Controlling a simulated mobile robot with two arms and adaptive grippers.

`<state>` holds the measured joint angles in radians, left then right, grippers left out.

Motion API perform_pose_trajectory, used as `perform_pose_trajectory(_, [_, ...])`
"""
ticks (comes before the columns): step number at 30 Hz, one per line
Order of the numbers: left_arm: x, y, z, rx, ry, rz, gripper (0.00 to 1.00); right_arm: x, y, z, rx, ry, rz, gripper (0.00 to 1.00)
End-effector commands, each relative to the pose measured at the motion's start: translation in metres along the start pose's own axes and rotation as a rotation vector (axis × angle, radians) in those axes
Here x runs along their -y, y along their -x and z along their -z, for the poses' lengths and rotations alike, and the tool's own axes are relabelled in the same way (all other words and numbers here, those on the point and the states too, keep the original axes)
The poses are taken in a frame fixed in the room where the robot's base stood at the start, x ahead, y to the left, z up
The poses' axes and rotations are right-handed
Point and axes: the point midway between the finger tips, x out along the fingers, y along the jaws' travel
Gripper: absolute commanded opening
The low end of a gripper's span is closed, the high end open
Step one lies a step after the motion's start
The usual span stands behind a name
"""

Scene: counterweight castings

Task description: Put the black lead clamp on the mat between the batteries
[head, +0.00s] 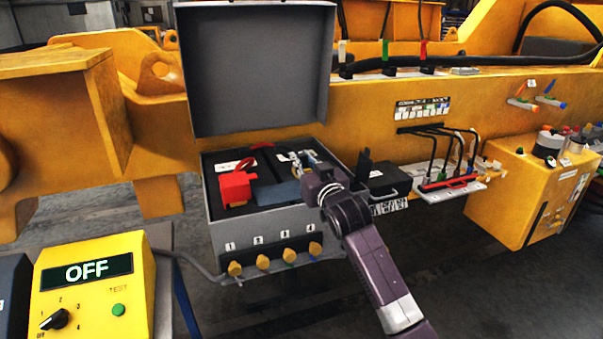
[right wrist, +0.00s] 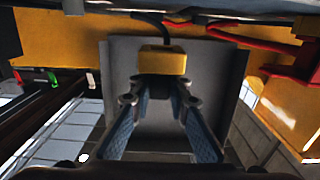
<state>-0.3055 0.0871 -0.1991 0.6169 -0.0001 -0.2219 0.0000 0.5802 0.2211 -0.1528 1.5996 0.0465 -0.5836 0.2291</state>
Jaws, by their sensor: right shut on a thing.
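The open grey battery box (head: 215,207) holds two dark batteries, left (head: 222,160) and right (head: 288,158). A red clamp-like piece (head: 237,187) sits at the left battery's front. A blue-grey mat (head: 277,194) lies at the front between the batteries. My right gripper (head: 308,163) is over the right battery. In the right wrist view its fingertips (right wrist: 161,84) are closed on a small block with a yellow face, which I take for the black lead clamp (right wrist: 162,60); a black cable runs from it. The head view hides its shape. My left gripper is not in view.
The raised lid (head: 255,70) stands behind the box. Numbered orange knobs (head: 270,262) line its front. A black case (head: 388,181) and a cable tray (head: 450,190) are to the right. A yellow tester (head: 95,290) reading OFF stands front left.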

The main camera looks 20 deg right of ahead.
Motion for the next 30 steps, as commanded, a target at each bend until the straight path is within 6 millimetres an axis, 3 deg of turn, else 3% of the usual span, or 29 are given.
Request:
perform_pose_trajectory(9, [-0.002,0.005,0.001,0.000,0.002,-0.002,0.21,0.000,0.000,-0.040,0.001,-0.001,0.000,0.00])
perform_pose_trajectory(22, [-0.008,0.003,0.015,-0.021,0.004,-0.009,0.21,0.000,0.000,-0.047,-0.002,0.000,0.000,0.00])
perform_pose_trajectory(23, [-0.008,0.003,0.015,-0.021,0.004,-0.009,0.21,0.000,0.000,-0.048,0.000,0.000,0.000,0.17])
perform_pose_trajectory(24, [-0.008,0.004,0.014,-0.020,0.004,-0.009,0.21,0.000,0.000,-0.047,0.000,0.000,0.000,0.22])
perform_pose_trajectory(27, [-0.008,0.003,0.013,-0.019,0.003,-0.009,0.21,0.000,0.000,-0.047,0.000,0.000,0.000,0.33])
perform_pose_trajectory(30, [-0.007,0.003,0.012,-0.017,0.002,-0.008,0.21,0.000,0.000,-0.047,0.000,0.000,0.000,0.34])
